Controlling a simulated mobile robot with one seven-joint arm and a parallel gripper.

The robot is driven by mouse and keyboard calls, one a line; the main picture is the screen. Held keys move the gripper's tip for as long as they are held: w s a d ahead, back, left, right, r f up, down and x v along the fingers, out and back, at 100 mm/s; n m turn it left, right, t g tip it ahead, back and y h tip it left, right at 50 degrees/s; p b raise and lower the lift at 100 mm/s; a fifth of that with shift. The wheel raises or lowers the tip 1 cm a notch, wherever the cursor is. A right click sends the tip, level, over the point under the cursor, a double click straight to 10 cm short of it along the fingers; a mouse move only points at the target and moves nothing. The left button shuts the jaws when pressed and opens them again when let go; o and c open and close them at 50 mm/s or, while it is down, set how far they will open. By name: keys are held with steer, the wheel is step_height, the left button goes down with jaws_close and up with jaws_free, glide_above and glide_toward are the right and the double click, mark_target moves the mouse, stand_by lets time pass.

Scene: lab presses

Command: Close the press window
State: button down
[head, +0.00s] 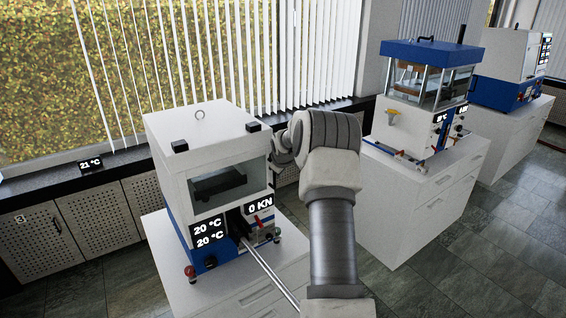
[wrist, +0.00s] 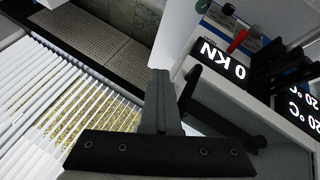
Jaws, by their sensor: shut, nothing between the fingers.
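The near press (head: 205,140) is a white and blue box on a white cabinet at the left of the head view. Its clear window (head: 230,183) is on the front, with black fittings along the top edge; I cannot tell whether it is fully closed. A dark block shows behind the pane. My gripper shows in the wrist view (wrist: 162,85), shut and empty, beside the press's white side. A black bar-like part (wrist: 215,95) of the press lies just right of the fingers. In the head view my arm largely hides the gripper at the press's right side.
A metal rod (head: 270,275) sticks out from the press front, below the pane. A second press (head: 430,55) and a third (head: 510,60) stand on cabinets to the right. Window blinds (head: 240,55) and a dark sill are behind. Tiled floor lies open at right.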

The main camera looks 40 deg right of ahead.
steer(key=b+v, duration=0.3)
steer(key=v, duration=1.3)
steer(key=s+d+f+m+t+h+b, duration=0.1)
steer(key=s+d+f+m+t+b, duration=0.15)
steer(key=f+b, duration=0.5)
steer(key=s+d+f+m+t+h+b, duration=0.1)
steer(key=d+f+t+h+b, duration=0.2)
steer(key=f+b, duration=0.4)
steer(key=s+a+f+m+t+y+b, duration=0.2)
steer(key=s+a+f+t+y+b, duration=0.35)
steer(key=b, duration=0.65)
steer(key=w+d+f, duration=0.1)
steer(key=w, duration=1.1)
steer(key=shift+w+h+b, duration=0.35)
steer(key=shift+b, duration=0.05)
steer(key=shift+w+d+f+n, duration=0.1)
steer(key=shift+d+n, duration=0.1)
steer(key=shift+n, duration=0.05)
